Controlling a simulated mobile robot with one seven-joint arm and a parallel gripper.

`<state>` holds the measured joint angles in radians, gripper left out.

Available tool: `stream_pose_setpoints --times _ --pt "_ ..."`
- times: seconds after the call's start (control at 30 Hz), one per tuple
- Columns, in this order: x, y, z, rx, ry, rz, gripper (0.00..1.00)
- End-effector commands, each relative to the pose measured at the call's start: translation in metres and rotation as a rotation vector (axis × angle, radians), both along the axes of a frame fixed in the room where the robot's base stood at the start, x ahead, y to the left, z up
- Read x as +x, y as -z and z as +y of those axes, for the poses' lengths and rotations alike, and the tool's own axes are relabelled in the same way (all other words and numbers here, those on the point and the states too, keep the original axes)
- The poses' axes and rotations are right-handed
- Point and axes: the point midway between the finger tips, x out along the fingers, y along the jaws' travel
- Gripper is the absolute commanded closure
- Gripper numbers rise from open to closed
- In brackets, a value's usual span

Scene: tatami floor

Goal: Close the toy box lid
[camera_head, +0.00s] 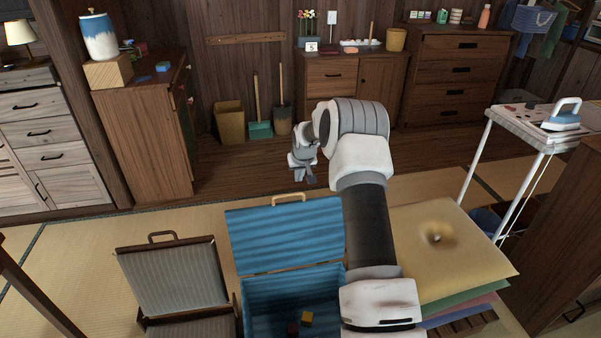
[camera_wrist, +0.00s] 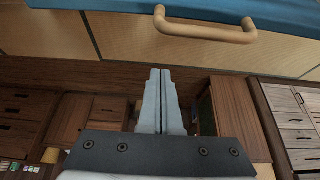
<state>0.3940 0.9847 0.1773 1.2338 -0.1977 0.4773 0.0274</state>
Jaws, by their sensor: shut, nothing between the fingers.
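The blue toy box (camera_head: 252,290) stands at the bottom middle of the head view, open. Its blue lid (camera_head: 285,240) stands raised at the back of the box, with a wooden handle (camera_head: 289,198) on its top edge. In the wrist view the handle (camera_wrist: 205,30) and the lid's blue edge (camera_wrist: 290,18) cross the top. My gripper (camera_head: 304,178) is near the lid's top edge, just above the handle in the head view. In the wrist view my gripper (camera_wrist: 161,72) is shut and empty, its fingertips apart from the handle in the picture.
A yellow block (camera_head: 307,318) lies in the box. An open case (camera_head: 175,278) stands left of the box. Cabinets line the back wall. Tatami floor (camera_head: 85,240) is clear at left.

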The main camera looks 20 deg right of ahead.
Motion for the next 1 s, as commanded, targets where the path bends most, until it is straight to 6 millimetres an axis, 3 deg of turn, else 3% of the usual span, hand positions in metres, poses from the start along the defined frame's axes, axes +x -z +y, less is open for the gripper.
stream_pose_setpoints --times 0.03,0.43,1.0 --pt "0.004 0.015 0.000 0.002 0.000 0.002 1.00" --pt "-0.032 0.011 0.006 -0.001 0.000 0.000 1.00" --pt "-0.036 0.011 0.007 0.000 0.000 0.000 1.00"
